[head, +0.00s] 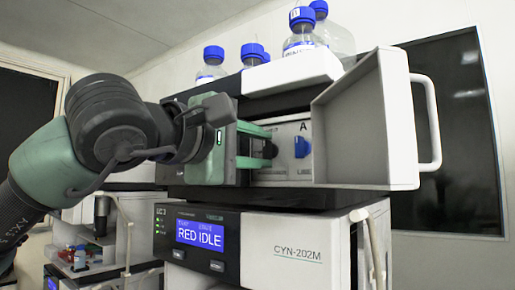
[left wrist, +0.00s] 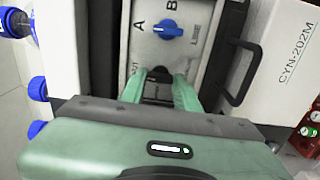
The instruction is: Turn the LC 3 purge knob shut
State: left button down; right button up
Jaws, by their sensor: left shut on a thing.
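The purge knob is a small black knob (head: 270,149) on the pale panel inside the open bay of the LC 3 stack. It also shows in the left wrist view (left wrist: 160,74), partly hidden between the green fingers. My left gripper (head: 268,146) reaches into the bay from the left and is shut on the black knob, one finger on each side of it. In the left wrist view its fingertips (left wrist: 160,78) are at the knob. How far the knob is turned cannot be told. My right gripper is in neither view.
A blue selector knob (head: 302,147) with A, B and LINE marks sits close to the right of the fingers. The white door (head: 365,125) stands open with its handle (head: 432,125) sticking out. Blue-capped bottles (head: 302,38) stand on top.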

pick_arm(q)
jog(key=c, duration=1.3)
grip_release()
jog(key=shift+w, duration=0.1)
jog(key=shift+b+v, duration=1.35)
jog(key=shift+v, duration=2.5)
